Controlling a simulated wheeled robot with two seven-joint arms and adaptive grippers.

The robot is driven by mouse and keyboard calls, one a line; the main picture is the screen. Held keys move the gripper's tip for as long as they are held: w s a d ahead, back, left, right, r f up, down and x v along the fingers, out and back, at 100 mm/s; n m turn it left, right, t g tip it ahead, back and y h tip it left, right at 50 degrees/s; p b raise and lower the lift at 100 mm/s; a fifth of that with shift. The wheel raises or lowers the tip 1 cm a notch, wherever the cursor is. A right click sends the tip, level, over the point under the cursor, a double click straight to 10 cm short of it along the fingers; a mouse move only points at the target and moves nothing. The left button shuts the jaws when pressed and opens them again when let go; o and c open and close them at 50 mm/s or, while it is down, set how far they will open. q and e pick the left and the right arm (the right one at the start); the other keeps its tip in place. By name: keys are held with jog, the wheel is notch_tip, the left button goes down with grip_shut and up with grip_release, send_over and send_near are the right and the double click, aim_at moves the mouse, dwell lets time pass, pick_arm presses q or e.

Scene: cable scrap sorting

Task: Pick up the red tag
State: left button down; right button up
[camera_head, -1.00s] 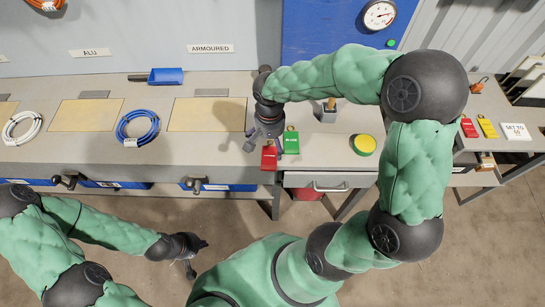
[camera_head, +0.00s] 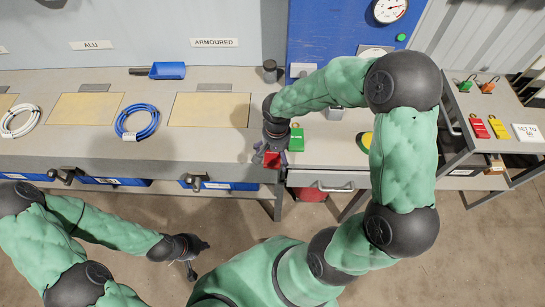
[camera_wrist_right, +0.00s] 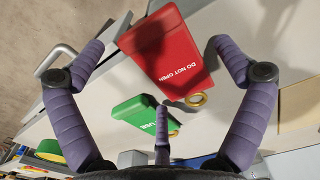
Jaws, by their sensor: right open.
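The red tag (camera_head: 272,161), lettered "DO NOT OPEN" with a brass ring, lies at the bench's front edge, partly covered by my right gripper (camera_head: 270,152) in the head view. In the right wrist view, the red tag (camera_wrist_right: 168,50) lies between the spread purple fingers of my right gripper (camera_wrist_right: 158,60), which is open and holds nothing. A green tag (camera_head: 296,140) lies just right of it; it also shows in the wrist view (camera_wrist_right: 142,120), behind the third finger. My left gripper (camera_head: 190,257) hangs low in front of the bench, away from the tags; its fingers are unclear.
Another red tag (camera_head: 479,128) and a yellow tag (camera_head: 499,129) lie on the right side bench. A blue cable coil (camera_head: 137,122) and a white coil (camera_head: 20,120) lie left. A yellow-topped round object (camera_head: 366,140) is partly behind my right arm.

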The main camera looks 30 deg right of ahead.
aim_at(276, 156)
jog(key=c, duration=0.9)
jog(key=shift+r, duration=0.1)
jog(key=shift+r, duration=0.45)
notch_tip(276, 156, up, 2)
jog(key=shift+r+p, duration=0.1)
jog(key=shift+p, duration=0.55)
jog(key=s+a+r+p, duration=0.1)
jog(key=s+a+r, duration=0.1)
jog(key=a+r, duration=0.1)
jog(key=s+a+r+p, duration=0.2)
jog(key=s+a+r, duration=0.1)
jog(key=a, duration=0.1)
jog(key=s+a+r+p, duration=0.1)
jog(key=s+a+r, duration=0.1)
jog(key=a+r, duration=0.1)
jog(key=shift+s+a+r, duration=0.2)
jog(key=shift+a, duration=0.25)
jog(key=shift+s+a+r, duration=0.15)
jog(key=shift+a+r, duration=0.05)
jog(key=shift+a, duration=0.2)
